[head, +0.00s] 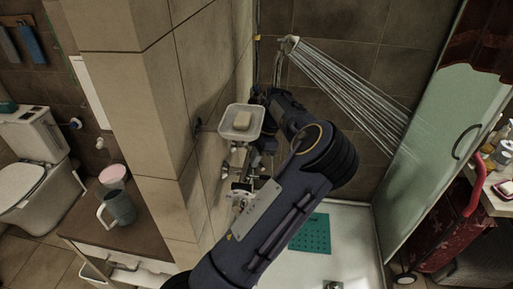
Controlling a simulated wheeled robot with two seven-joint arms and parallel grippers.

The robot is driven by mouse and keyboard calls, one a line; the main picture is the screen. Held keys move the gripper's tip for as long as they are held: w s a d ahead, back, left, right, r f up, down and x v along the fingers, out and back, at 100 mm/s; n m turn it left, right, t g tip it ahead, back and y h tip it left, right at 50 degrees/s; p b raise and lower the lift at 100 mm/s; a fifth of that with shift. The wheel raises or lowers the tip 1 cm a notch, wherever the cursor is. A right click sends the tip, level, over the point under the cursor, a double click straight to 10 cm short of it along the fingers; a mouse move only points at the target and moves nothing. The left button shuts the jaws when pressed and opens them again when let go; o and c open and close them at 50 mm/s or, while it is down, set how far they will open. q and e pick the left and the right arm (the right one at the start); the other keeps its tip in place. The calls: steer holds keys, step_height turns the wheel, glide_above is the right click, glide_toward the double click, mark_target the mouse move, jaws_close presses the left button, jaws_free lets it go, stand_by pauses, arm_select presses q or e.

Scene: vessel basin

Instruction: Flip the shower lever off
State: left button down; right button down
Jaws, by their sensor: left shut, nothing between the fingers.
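The shower head (290,42) is on the back wall, and water streams (350,90) spray from it down to the right. The metal shower fitting (241,190) is on the tiled wall below the soap dish; I cannot single out its lever. My left arm crosses the middle of the view from below and bends back toward the wall. My left gripper (263,150) is shut and empty close beside the fitting, partly hidden by my own arm. I cannot tell whether it touches the fitting. My right gripper is not in view.
A soap dish (241,124) with a soap bar (242,119) sticks out above the fitting. A green mat (311,233) lies in the white shower tray (350,225). A glass panel (440,150) stands at the right. Cups (119,207) stand on a counter at the left.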

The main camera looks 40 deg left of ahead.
arm_select(q)
steer(key=shift+w+f, duration=0.15)
steer(key=shift+f, duration=0.2)
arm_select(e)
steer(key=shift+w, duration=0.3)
arm_select(q)
steer(key=shift+r, duration=0.1)
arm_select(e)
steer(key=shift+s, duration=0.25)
arm_select(q)
steer(key=shift+w+d+n, duration=0.1)
steer(key=shift+d+n, duration=0.05)
steer(key=shift+n, duration=0.15)
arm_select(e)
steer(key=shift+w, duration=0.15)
